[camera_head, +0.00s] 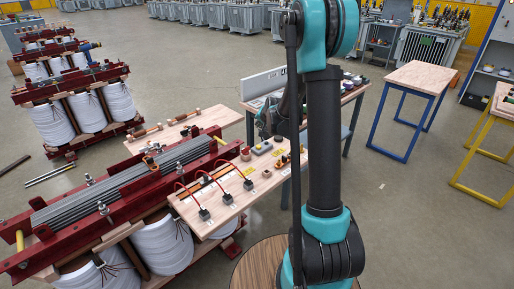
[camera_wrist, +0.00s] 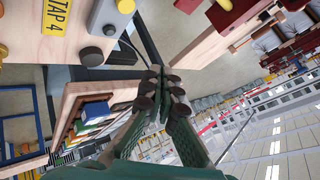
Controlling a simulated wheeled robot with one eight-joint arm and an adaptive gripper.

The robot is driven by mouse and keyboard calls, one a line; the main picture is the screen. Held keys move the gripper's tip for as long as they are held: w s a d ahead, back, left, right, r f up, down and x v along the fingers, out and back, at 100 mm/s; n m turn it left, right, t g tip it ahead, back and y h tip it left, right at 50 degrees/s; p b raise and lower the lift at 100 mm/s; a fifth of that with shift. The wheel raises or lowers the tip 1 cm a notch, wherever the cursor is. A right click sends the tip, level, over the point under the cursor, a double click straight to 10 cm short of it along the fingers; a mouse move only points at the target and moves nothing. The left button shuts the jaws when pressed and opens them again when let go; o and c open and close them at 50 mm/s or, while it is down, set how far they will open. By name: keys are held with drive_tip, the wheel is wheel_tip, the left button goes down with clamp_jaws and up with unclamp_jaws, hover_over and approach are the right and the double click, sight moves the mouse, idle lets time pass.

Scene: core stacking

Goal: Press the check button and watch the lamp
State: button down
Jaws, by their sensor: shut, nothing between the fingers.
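My gripper (camera_wrist: 160,88) is shut and empty in the wrist view, its green fingers together. In the head view it is partly hidden behind my arm, over the far end of the wooden work board (camera_head: 228,192). A grey box (camera_wrist: 105,18) with a round yellow button-like part (camera_wrist: 126,5) lies on the board at the top of the wrist view, apart from my fingertips. A dark round knob (camera_wrist: 92,56) sits near the board's edge beside it. The small grey box also shows in the head view (camera_head: 262,148). I cannot make out whether any lamp is lit.
A yellow label reading TAP 4 (camera_wrist: 54,17) is on the board. Red cables with clamps (camera_head: 204,214) lie along it, beside a red-framed core with white coils (camera_head: 165,245). A blue-legged table (camera_head: 415,78) stands at the right. Open floor lies between.

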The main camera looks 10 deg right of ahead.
sight(259, 147)
drive_tip(key=shift+f, duration=4.4)
drive_tip(key=shift+f, duration=0.1)
drive_tip(key=shift+f, duration=0.3)
drive_tip(key=shift+f, duration=0.5)
drive_tip(key=shift+r, duration=0.9)
drive_tip(key=shift+r, duration=2.5)
